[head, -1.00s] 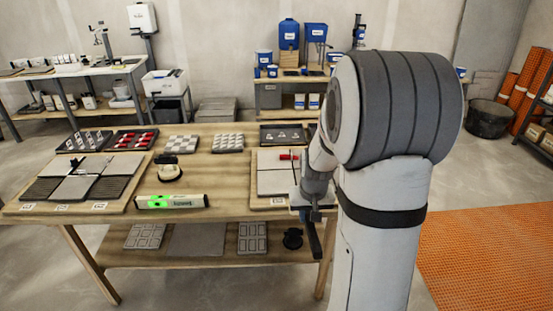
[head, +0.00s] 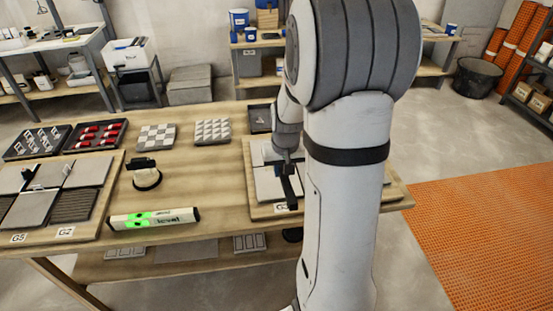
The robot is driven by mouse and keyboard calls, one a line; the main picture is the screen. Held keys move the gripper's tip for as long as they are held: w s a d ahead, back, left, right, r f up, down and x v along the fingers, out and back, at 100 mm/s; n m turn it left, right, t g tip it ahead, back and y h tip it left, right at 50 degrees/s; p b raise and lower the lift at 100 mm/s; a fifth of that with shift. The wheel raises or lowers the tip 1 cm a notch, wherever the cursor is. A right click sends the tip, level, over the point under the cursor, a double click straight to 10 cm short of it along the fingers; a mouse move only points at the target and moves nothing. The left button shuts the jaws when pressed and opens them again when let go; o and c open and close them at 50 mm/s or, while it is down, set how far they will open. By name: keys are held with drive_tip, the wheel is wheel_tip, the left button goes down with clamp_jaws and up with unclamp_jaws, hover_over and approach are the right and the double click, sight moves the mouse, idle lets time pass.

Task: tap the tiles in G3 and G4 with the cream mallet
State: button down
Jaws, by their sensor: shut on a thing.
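My gripper (head: 288,184) is low over the right tile board (head: 262,212), beside my forearm. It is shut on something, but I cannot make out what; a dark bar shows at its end. Pale tiles (head: 268,187) lie on this board, and my arm hides its right part. A label (head: 282,208) at its front edge is partly covered, so I cannot tell G3 and G4 apart. I cannot identify a cream mallet in this view. A round cream and black tool (head: 146,176) stands mid-table.
A left tile board (head: 98,215) carries labels and grey tiles. A green-lit level (head: 154,220) lies at the front. Bare wood lies mid-table.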

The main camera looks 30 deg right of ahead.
wheel_tip(320, 180, down, 8)
drive_tip(key=b, duration=0.5)
drive_tip(key=shift+d+f+b, duration=0.1)
drive_tip(key=shift+f+b, duration=0.1)
drive_tip(key=shift+b, duration=0.2)
wheel_tip(320, 180, up, 5)
drive_tip(key=p, duration=0.3)
drive_tip(key=shift+s+f, duration=0.1)
drive_tip(key=shift+f, duration=0.15)
wheel_tip(320, 180, down, 5)
drive_tip(key=b, duration=0.4)
drive_tip(key=shift+f, duration=0.1)
wheel_tip(320, 180, up, 6)
drive_tip(key=p, duration=0.3)
drive_tip(key=shift+f+p, duration=0.1)
drive_tip(key=shift+p, duration=0.3)
drive_tip(key=shift+f, duration=0.1)
